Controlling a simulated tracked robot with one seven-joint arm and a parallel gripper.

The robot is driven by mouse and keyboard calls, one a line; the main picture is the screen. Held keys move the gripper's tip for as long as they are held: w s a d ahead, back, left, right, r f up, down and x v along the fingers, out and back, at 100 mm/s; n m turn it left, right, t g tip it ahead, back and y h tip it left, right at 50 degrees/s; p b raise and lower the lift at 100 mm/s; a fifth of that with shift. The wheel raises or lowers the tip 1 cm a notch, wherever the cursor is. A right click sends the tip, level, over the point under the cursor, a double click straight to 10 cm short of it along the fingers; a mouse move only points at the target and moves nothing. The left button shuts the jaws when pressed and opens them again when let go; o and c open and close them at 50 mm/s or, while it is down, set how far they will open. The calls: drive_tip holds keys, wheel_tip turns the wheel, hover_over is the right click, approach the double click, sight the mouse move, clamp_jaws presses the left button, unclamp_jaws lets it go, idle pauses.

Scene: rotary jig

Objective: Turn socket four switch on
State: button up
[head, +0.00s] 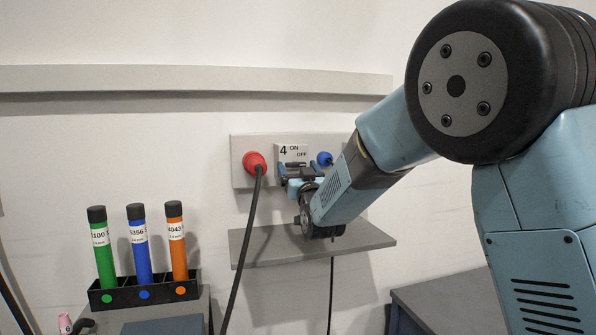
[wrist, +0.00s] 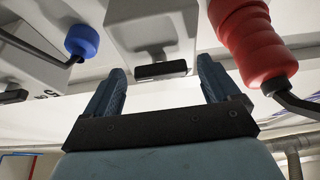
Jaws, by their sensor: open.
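The socket four panel (head: 290,149), marked 4 with ON and OFF, is on the wall in the middle of the head view. In the wrist view its grey housing (wrist: 178,28) carries a switch with a dark handle bar (wrist: 160,69) on a grey stem. My gripper (head: 298,169) is just in front of the panel. In the wrist view my gripper (wrist: 162,70) is open, with one blue finger on each side of the bar and gaps between. The switch's position is hard to tell in the head view because my fingers partly cover it.
A red plug (head: 254,161) with a hanging cable is left of the panel, and a blue plug (head: 325,159) is right of it. A grey shelf (head: 265,248) juts out below my gripper. A black rack (head: 122,296) with three coloured tubes stands at the left.

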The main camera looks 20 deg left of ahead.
drive_tip(key=c, duration=1.1)
drive_tip(key=shift+o, duration=0.2)
